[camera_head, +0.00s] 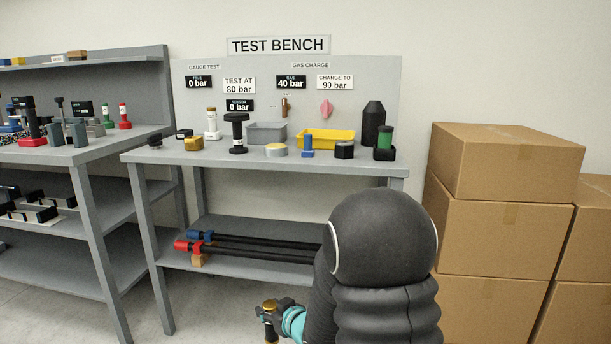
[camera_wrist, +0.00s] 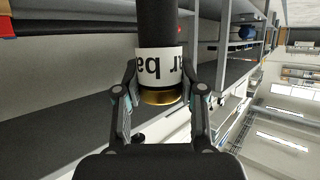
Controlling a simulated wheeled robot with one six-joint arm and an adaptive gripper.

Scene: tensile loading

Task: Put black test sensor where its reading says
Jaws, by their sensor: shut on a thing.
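My gripper (camera_wrist: 160,100) is shut on a black cylinder with a white label and a brass end (camera_wrist: 160,72), seemingly the black test sensor. The label shows upside-down letters including "bar"; no number is readable. In the head view my gripper (camera_head: 274,312) is low, in front of the bench, with a brass-ended part (camera_head: 268,305) of the held thing showing. The test bench (camera_head: 140,156) carries a dark sensor display (camera_head: 240,105) reading 0 bar. A black upright fitting (camera_head: 237,132) stands on the bench top.
The bench top holds a grey tray (camera_head: 266,132), a yellow tray (camera_head: 340,138) and several small fittings. Black rods (camera_head: 260,249) lie on the lower shelf. Cardboard boxes (camera_head: 500,165) stand at the right; another grey workbench (camera_head: 85,150) stands at the left.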

